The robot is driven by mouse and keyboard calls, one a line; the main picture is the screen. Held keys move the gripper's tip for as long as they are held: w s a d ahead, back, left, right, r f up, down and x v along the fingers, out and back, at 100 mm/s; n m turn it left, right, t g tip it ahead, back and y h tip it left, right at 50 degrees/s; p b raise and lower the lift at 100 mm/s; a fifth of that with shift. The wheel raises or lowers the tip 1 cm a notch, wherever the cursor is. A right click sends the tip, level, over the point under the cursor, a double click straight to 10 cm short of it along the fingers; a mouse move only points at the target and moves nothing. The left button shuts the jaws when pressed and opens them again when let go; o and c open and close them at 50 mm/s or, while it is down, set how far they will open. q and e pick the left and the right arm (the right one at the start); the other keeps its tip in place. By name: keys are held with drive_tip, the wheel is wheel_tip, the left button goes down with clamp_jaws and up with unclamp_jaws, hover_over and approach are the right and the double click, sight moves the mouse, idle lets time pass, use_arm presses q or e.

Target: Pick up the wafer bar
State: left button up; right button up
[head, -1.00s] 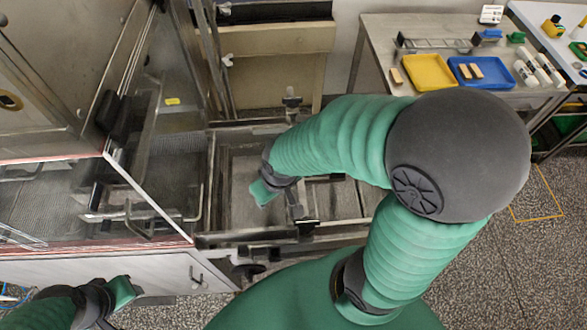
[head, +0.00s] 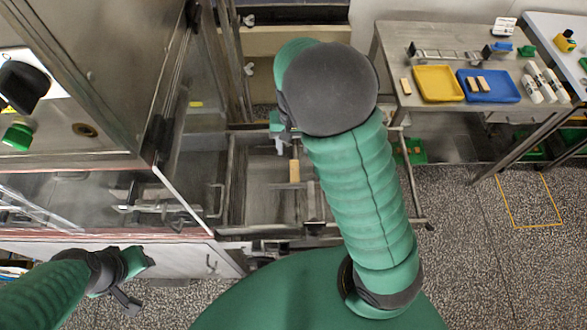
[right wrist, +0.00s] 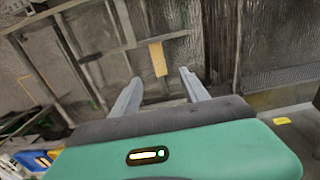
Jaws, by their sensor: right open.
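A tan wafer bar (head: 294,171) lies in the metal frame at the machine's outlet, in the middle of the head view. It also shows in the right wrist view (right wrist: 158,60), beyond the fingertips and in line with the space between them. My right gripper (head: 280,148) is just beyond and left of the bar in the head view, partly hidden by my arm. In the right wrist view its two grey fingers (right wrist: 160,78) are apart with nothing between them. My left gripper (head: 128,300) is at the lower left, away from the bar; its jaw opening is unclear.
The steel machine with glass panels (head: 110,90) stands close on the left. The metal frame (head: 237,185) surrounds the bar.

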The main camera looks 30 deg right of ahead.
hover_over(295, 173)
drive_tip(key=f, duration=0.8)
drive_tip(key=shift+w+f, duration=0.1)
drive_tip(key=shift+w, duration=0.25)
drive_tip(key=shift+d+f+p, duration=0.15)
drive_tip(key=shift+f+p, duration=0.15)
drive_tip(key=shift+f, duration=0.1)
drive_tip(key=f, duration=0.1)
drive_tip(key=f+p, duration=0.1)
drive_tip(key=f, duration=0.2)
drive_tip(key=shift+s+f+p, duration=0.35)
drive_tip(key=shift+f, duration=0.05)
drive_tip(key=shift+w+a+f, duration=0.1)
drive_tip(key=shift+a, duration=0.15)
drive_tip(key=shift+d, duration=0.1)
drive_tip(key=c, duration=1.1)
